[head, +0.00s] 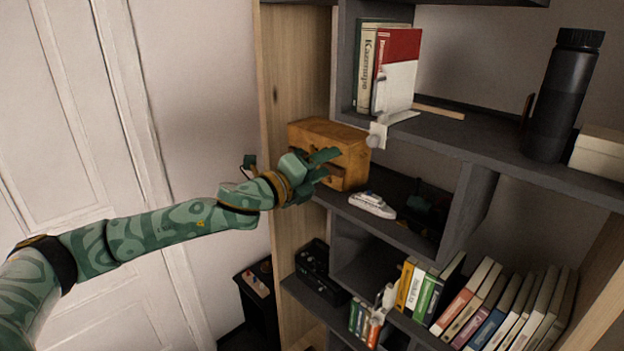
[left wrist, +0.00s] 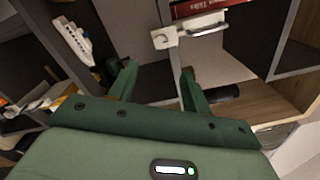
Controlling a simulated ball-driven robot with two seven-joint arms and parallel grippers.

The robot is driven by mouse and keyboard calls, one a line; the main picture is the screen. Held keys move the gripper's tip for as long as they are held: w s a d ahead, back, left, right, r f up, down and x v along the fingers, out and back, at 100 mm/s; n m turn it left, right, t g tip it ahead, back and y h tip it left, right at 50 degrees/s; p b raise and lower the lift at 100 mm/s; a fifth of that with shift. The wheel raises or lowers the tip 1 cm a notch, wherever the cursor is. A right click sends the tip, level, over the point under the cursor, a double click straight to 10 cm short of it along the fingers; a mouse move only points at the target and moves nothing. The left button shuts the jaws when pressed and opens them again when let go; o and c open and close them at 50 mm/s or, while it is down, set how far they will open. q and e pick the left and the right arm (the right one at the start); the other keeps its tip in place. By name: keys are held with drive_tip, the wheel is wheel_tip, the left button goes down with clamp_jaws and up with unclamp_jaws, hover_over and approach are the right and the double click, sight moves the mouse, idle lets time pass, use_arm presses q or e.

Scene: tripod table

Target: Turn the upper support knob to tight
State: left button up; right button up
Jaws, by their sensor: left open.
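The upper support (head: 405,117) is a white bracket at the front edge of the upper shelf, below a red book. In the left wrist view the white knob (left wrist: 163,38) shows ahead of the fingertips, near the top centre. My left gripper (head: 330,162) is open, left of and slightly below the knob in the head view. In the left wrist view its two green fingers (left wrist: 160,68) are apart with nothing between them, and the knob lies beyond them. The knob's tight or loose setting cannot be read.
A wooden drawer box (head: 345,150) stands behind my left gripper. A white toy boat (head: 372,205) sits on the middle shelf. A lower white support (head: 385,300) stands by several books. A black bottle (head: 565,95) is at the upper right.

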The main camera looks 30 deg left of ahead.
use_arm(q)
drive_tip(key=v, duration=0.2)
drive_tip(key=shift+s+a+b, duration=0.1)
drive_tip(key=shift+s+b, duration=0.25)
drive_tip(key=shift+s, duration=0.05)
